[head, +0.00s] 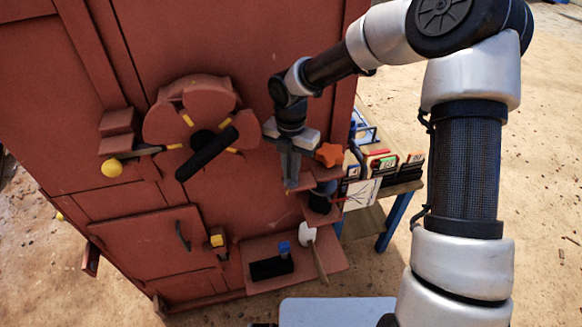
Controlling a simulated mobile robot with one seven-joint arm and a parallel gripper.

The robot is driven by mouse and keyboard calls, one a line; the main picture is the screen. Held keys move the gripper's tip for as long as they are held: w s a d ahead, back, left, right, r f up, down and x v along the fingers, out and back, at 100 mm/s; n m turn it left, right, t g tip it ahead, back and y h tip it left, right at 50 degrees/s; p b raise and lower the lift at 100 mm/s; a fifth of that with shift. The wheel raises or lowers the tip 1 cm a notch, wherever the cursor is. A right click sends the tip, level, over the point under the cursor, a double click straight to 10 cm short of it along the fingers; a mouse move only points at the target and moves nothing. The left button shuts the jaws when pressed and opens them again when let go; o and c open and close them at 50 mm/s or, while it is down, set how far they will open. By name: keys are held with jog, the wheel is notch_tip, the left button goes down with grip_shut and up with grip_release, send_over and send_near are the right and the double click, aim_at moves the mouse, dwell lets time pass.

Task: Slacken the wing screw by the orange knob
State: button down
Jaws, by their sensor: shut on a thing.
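The orange knob (329,154) is star-shaped and sits at the right edge of the red-brown machine, in the head view. My gripper (291,184) points down just left of the knob, apart from it, in front of the machine's face. Its fingers are close together and shut on a small part that seems to be the wing screw. The fingers hide nearly all of that part, so I cannot tell how it is turned.
A flower-shaped handwheel (205,102) with a black grip is left of my gripper. A yellow-ended lever (112,168) sticks out farther left. A ledge (328,263) below holds a black brush and a white-headed tool. A workbench (402,181) with small items stands at right.

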jog(key=shift+n, duration=0.5)
jog(key=c, duration=1.8)
grip_release()
jog(key=shift+c, duration=0.2)
notch_tip(320, 180, up, 17)
jog(key=shift+r, duration=0.2)
jog(key=shift+s, duration=0.1)
